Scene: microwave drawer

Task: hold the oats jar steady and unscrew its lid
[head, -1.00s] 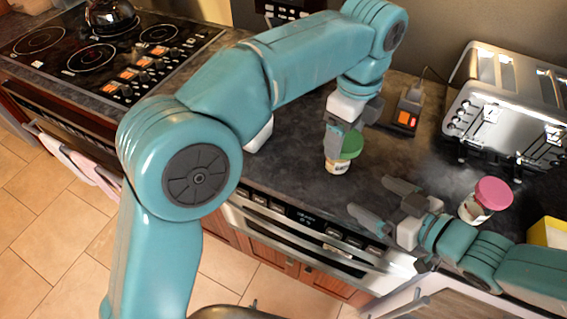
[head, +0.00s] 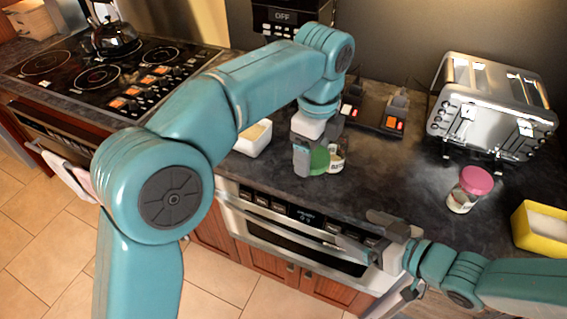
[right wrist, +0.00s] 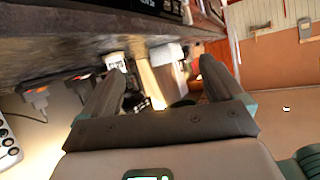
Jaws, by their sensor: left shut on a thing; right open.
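A small pale jar (head: 337,161) stands on the dark counter, with its label too small to read. A green lid (head: 319,161) shows at its left, tilted and between the jar and my left gripper (head: 303,158). My left gripper is shut on the green lid; whether lid and jar still touch, I cannot tell. A second jar, clear with a pink lid (head: 475,181), stands upright to the right. My right gripper (head: 356,231) is open and empty at the counter's front edge, apart from both jars. Its open fingers also show in the right wrist view (right wrist: 160,82).
A chrome toaster (head: 492,105) stands at the back right. A yellow box with pale contents (head: 540,228) is at the right edge. A white container (head: 254,138) is left of my left gripper. Dark devices with orange lights (head: 375,112) lie behind. Counter between the jars is clear.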

